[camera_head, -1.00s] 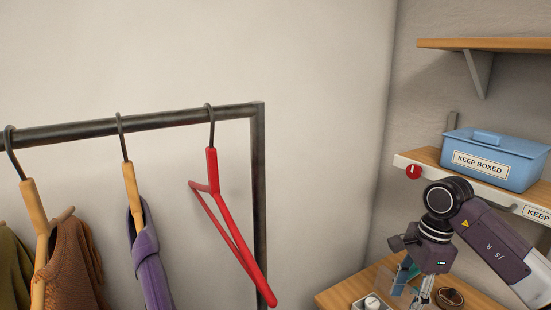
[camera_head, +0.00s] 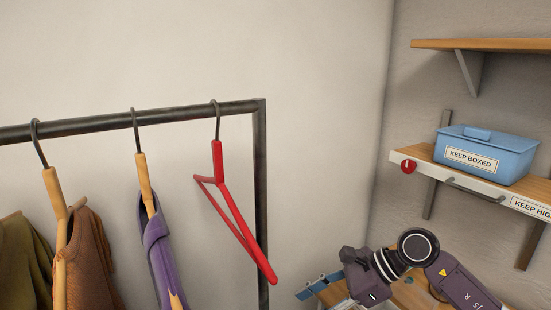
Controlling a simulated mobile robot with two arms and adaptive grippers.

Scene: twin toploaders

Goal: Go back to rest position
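The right arm's wrist (camera_head: 376,274) is at the lower right of the head view, in front of a low wooden surface. A blue part (camera_head: 318,285) shows left of the wrist, but I cannot tell the state of the gripper's fingers from it. My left gripper is not in view.
A dark rail (camera_head: 180,115) carries a bare red hanger (camera_head: 225,195) and wooden hangers with purple (camera_head: 160,250), brown (camera_head: 88,260) and olive clothes. At right, a shelf holds a blue box (camera_head: 485,155) labelled KEEP BOXED, with a red round sign (camera_head: 408,167) on its edge.

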